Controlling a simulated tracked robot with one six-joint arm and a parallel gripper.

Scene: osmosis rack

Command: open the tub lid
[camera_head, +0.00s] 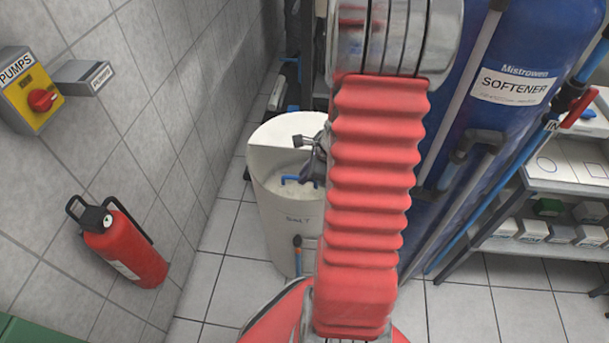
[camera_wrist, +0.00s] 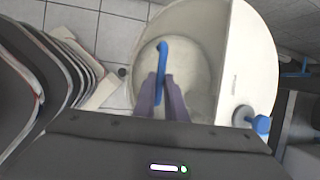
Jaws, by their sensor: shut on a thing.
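The white salt tub (camera_head: 287,222) stands on the floor near the wall, partly hidden behind my arm. Its round top has a pale greyish lid area (camera_head: 275,182) with a blue handle (camera_head: 291,179). In the wrist view the tub (camera_wrist: 247,60) fills the upper middle, and the blue handle (camera_wrist: 163,58) runs down between my fingers. My gripper (camera_wrist: 163,88) is shut on the blue handle. In the head view my gripper (camera_head: 312,172) is over the tub's right side, partly hidden by my arm. I cannot tell whether the lid is raised.
A blue softener tank (camera_head: 520,50) with pipes stands right of the tub. A red fire extinguisher (camera_head: 125,245) and a yellow pump switch (camera_head: 35,95) are on the left wall. A shelf (camera_head: 565,180) with boxes is at right. Tiled floor is clear left of the tub.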

